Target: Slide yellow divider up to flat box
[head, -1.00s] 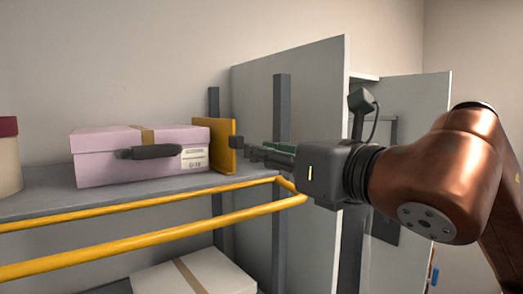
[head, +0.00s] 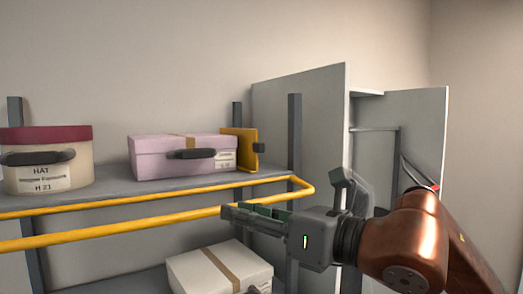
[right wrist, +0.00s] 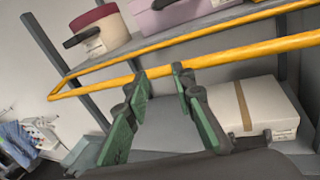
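The yellow divider (head: 239,146) stands upright on the upper shelf at the right end of the flat pink box (head: 160,158). In the head view it looks right against the box, but I cannot tell whether they touch. The box has a dark handle and a label, and part of it shows in the right wrist view (right wrist: 170,14). My right gripper (head: 226,211) is below and in front of the shelf, clear of the divider. In the right wrist view its two green fingers (right wrist: 158,72) are apart with nothing between them. My left gripper is not in view.
A round hat box (head: 45,180) stands left on the upper shelf (head: 110,190). Yellow rails (head: 150,227) run along the shelf front near my right gripper. A white box (head: 205,268) sits on the lower shelf. A grey cabinet panel (head: 325,120) stands at the right.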

